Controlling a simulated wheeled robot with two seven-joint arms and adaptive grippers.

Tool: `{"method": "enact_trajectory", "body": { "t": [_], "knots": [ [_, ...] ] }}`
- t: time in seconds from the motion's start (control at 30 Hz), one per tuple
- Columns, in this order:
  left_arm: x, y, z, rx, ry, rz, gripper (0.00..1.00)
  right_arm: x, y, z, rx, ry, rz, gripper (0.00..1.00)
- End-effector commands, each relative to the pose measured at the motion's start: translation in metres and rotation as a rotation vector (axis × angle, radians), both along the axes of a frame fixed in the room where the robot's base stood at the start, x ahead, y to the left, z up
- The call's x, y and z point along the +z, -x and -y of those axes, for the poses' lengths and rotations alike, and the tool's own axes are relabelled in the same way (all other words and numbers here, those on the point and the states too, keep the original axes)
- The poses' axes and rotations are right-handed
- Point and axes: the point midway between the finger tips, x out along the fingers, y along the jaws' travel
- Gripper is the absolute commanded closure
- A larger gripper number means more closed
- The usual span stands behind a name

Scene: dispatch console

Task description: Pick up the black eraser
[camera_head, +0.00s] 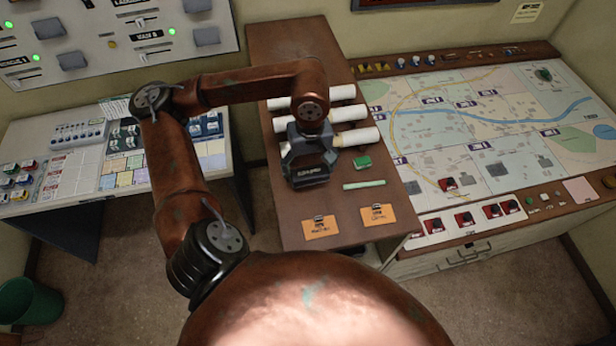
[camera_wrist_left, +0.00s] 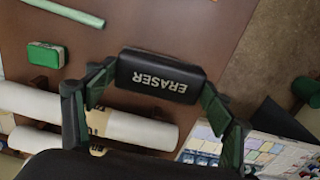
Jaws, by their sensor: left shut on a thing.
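The black eraser (camera_wrist_left: 158,76) is a dark block with "ERASER" in white letters, and it sits between the fingers of my left gripper in the wrist view. My left gripper (camera_wrist_left: 157,88) is shut on it, one green-padded finger at each end. In the head view my left gripper (camera_head: 308,152) is over the brown wooden desk, and the eraser (camera_head: 310,176) shows at its near side. I cannot tell whether the eraser touches the desk or is just above it. My right gripper is not in view.
White paper rolls (camera_head: 352,114) lie behind and beside the gripper on the desk (camera_head: 290,40). A small green box (camera_head: 362,162) and a pale green stick (camera_head: 364,184) lie to the right. Two orange cards (camera_head: 320,228) lie near the front edge. A map console (camera_head: 480,130) stands at right.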

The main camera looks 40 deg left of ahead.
Motion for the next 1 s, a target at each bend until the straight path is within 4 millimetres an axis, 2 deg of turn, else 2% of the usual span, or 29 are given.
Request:
{"method": "enact_trajectory", "body": {
  "t": [0.03, 0.23, 0.53, 0.73, 1.0],
  "knots": [
    [0.009, 0.001, 0.012, -0.013, 0.004, 0.006, 0.49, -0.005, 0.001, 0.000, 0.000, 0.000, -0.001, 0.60],
    [0.051, 0.008, 0.046, -0.015, 0.004, 0.006, 0.49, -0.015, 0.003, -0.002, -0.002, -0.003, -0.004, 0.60],
    [0.077, 0.020, 0.105, -0.012, 0.003, 0.002, 0.49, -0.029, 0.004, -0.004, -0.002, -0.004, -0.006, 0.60],
    [0.087, 0.024, 0.125, -0.008, 0.002, 0.000, 0.49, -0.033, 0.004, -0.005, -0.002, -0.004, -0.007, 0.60],
    [0.090, 0.026, 0.132, -0.004, 0.001, -0.002, 0.49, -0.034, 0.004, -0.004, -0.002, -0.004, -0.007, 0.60]
  ]
}}
